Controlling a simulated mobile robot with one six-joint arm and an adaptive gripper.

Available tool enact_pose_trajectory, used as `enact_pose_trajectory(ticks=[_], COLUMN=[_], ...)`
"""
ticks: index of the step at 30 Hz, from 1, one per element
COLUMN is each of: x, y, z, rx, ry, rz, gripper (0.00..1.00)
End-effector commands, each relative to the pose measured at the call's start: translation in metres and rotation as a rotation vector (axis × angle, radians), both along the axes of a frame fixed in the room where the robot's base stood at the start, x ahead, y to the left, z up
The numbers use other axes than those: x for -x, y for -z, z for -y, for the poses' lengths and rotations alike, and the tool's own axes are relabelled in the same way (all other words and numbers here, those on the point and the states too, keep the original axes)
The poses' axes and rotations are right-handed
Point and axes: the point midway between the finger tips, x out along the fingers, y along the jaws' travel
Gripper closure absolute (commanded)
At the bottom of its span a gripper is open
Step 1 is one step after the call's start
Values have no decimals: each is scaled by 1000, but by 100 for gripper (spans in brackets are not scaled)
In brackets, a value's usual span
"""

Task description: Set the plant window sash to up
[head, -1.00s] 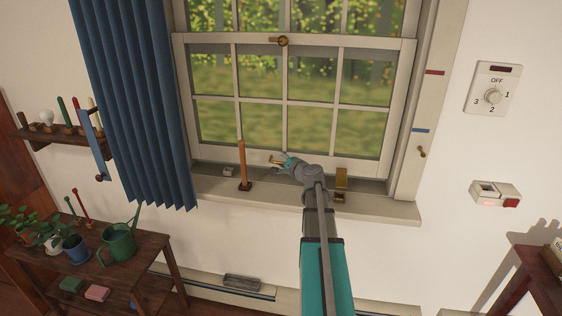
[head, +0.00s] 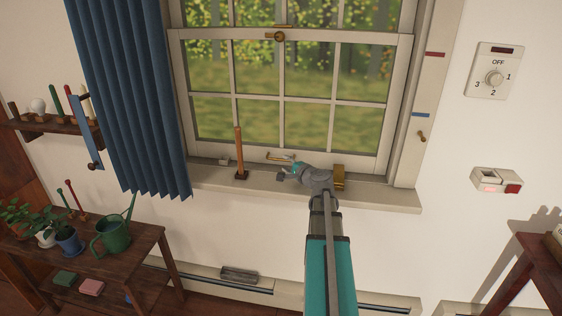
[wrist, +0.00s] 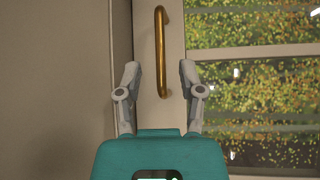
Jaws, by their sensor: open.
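The window sash (head: 174,75) is a cream frame with several panes, seen in the head view. A brass pull handle (head: 281,156) sits on its bottom rail. A brass catch (head: 279,36) is on its top rail. The bottom rail is low, close to the sill; any gap is hard to judge. My gripper (head: 287,173) is open and empty, just below and in front of the handle. In the wrist view the handle (wrist: 160,30) lies ahead, lined up between the two spread fingers (wrist: 159,72). I see no contact with it.
An upright wooden stick (head: 239,152) stands on the sill (head: 385,195), left of my gripper. A brass block (head: 339,178) stands close on the right. A blue curtain (head: 130,100) hangs at left. Red (head: 435,54) and blue (head: 421,115) marks are on the right jamb.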

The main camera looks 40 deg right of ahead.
Motion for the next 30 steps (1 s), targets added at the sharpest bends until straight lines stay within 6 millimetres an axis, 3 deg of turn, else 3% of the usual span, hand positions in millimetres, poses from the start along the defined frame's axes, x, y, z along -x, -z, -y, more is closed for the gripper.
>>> enact_pose_trajectory(ticks=[12, 19, 30], x=[54, 65, 66], y=[-8, -9, -9], z=[-5, -5, -4], rx=[-1, 0, 0], ry=[1, -1, -1], rz=[0, 0, 0], gripper=[50, 50, 50])
